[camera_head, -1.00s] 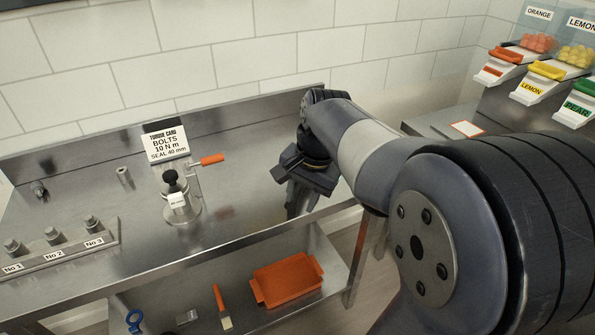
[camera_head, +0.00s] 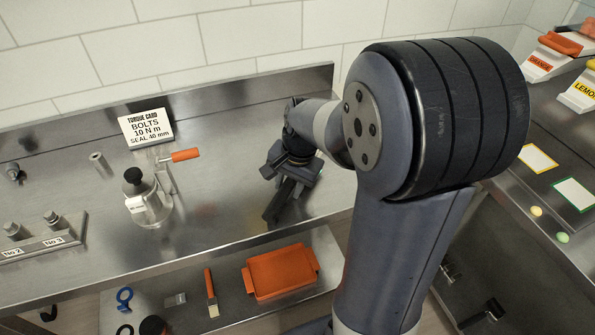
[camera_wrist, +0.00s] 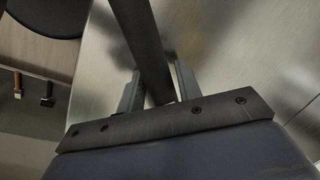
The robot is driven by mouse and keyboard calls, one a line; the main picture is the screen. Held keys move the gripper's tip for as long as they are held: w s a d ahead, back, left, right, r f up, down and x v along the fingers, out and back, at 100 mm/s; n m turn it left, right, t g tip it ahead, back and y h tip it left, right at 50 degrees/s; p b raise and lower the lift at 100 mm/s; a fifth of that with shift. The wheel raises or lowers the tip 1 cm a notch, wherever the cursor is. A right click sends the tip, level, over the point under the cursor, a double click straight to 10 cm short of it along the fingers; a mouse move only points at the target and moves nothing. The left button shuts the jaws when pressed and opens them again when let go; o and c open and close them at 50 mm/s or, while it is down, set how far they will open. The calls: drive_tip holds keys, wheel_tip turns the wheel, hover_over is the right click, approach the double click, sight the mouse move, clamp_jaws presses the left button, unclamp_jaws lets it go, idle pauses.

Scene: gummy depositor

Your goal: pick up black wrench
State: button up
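The black wrench (camera_wrist: 146,38) shows in the wrist view as a long dark bar running up from between the fingers to the top edge. My gripper (camera_wrist: 160,84) has one finger on each side of the bar, with hardly any gap, and looks shut on it. In the head view my gripper (camera_head: 284,196) points down over the right end of the steel bench (camera_head: 225,215), with dark parts below it. The wrench's ends are hidden or out of frame. I cannot tell whether it touches the bench.
A metal pot (camera_head: 149,205) with a black knob, an orange-handled lever (camera_head: 185,155) and a torque card (camera_head: 146,127) stand left of my gripper. A bolt rack (camera_head: 35,242) is farther left. An orange tray (camera_head: 281,273) and tools lie on the lower shelf.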

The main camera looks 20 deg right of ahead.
clamp_jaws()
drive_tip(key=shift+r, duration=0.1)
idle(0.3)
wheel_tip(320, 180, up, 10)
drive_tip(key=shift+p, duration=0.3)
drive_tip(key=shift+c, duration=1.2)
unclamp_jaws()
clamp_jaws()
